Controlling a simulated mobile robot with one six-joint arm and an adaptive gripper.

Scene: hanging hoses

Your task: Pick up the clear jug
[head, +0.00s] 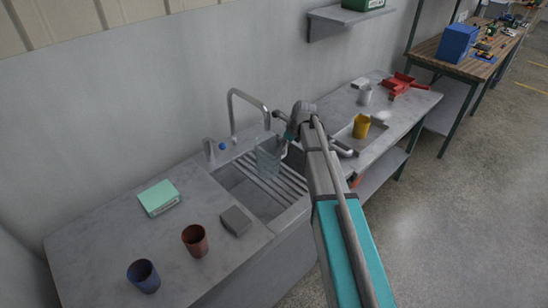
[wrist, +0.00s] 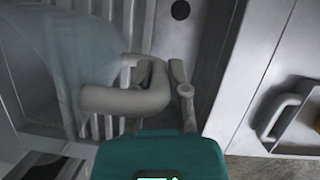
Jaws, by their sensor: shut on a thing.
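The clear jug (head: 268,160) is see-through and faintly blue. It is at the sink, over the ribbed drainer, below and right of the tap; I cannot tell whether its base touches the ribs. In the wrist view the jug (wrist: 45,55) fills the upper left, blurred and partly cut off. My gripper (head: 285,138) is at the jug's right side, where its handle is. In the wrist view my gripper (wrist: 165,85) is shut on the jug near the handle, and its fingers hide part of the grip.
The sink (head: 245,193) has a tall curved tap (head: 234,112) behind it. A green box (head: 159,197), a grey block (head: 236,220), a red cup (head: 195,240) and a blue cup (head: 143,275) stand left. A yellow mug (head: 361,126) and a white cup (head: 365,96) stand right.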

